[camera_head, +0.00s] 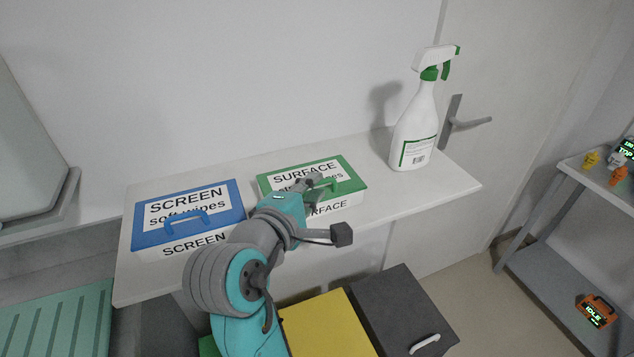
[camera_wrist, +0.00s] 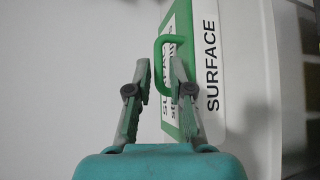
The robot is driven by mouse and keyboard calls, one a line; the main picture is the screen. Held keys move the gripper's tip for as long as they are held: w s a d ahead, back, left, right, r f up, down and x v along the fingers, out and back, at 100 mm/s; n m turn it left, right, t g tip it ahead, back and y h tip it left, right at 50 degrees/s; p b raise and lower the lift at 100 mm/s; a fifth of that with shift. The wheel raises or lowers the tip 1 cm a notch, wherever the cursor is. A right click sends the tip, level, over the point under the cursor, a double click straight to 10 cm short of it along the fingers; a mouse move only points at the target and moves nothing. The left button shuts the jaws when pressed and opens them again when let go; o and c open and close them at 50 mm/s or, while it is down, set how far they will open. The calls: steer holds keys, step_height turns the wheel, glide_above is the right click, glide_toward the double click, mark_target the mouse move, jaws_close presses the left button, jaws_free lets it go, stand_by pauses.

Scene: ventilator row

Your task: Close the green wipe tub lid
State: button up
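The surface wipes tub (camera_head: 338,202) is white with a green lid (camera_head: 346,170) and stands on the white shelf. The lid looks flat on the tub; I cannot tell whether it is fully shut. My gripper (camera_head: 313,182) is over the lid's front part at the green handle (camera_head: 330,186), hiding part of the label. In the wrist view, my gripper (camera_wrist: 161,68) has its fingers apart, one on each side of the handle's bar (camera_wrist: 158,80). The right finger reaches across the handle's opening. A gap shows beside the bar, so no firm grip is visible.
A blue-lidded screen wipes tub (camera_head: 187,211) stands to the left on the shelf (camera_head: 420,203). A white spray bottle (camera_head: 414,128) with a green trigger stands to the right. Yellow (camera_head: 325,325) and dark grey (camera_head: 400,310) bins stand below.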

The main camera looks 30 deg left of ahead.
steer(key=v, duration=0.4)
steer(key=shift+s, duration=0.4)
